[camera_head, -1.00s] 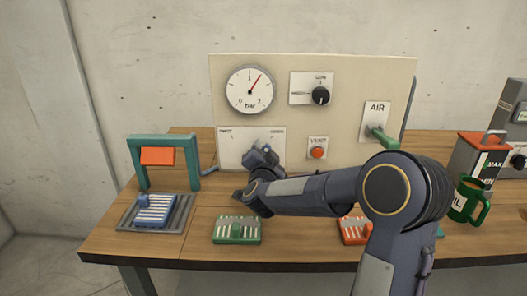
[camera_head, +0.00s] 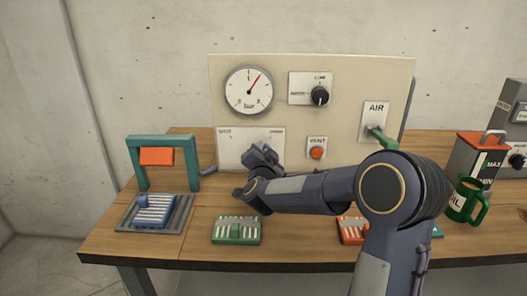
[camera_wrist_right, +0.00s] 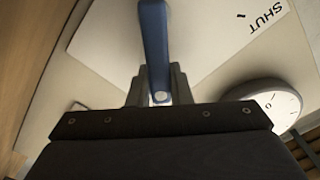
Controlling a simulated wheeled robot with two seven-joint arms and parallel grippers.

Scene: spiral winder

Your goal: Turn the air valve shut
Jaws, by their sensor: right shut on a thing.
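A white plate (camera_head: 231,151) sits low on the left of the upright panel, with small labels at its two upper corners. In the right wrist view this plate (camera_wrist_right: 205,40) shows the word SHUT. A blue lever (camera_wrist_right: 155,45) stands out in front of it. My right gripper (camera_head: 264,153) is at the plate, and its fingers (camera_wrist_right: 159,84) are shut on the blue lever. In the head view the gripper hides most of the lever. A plate marked AIR (camera_head: 376,111) with a green handle (camera_head: 382,137) is at the panel's right. My left gripper is out of view.
The panel (camera_head: 355,72) also carries a round gauge (camera_head: 249,90), a black knob (camera_head: 319,96) and an orange button (camera_head: 317,153). A green arch (camera_head: 141,172), a blue block (camera_head: 154,212), a green block (camera_head: 237,230) and a green mug (camera_head: 466,200) stand on the wooden bench.

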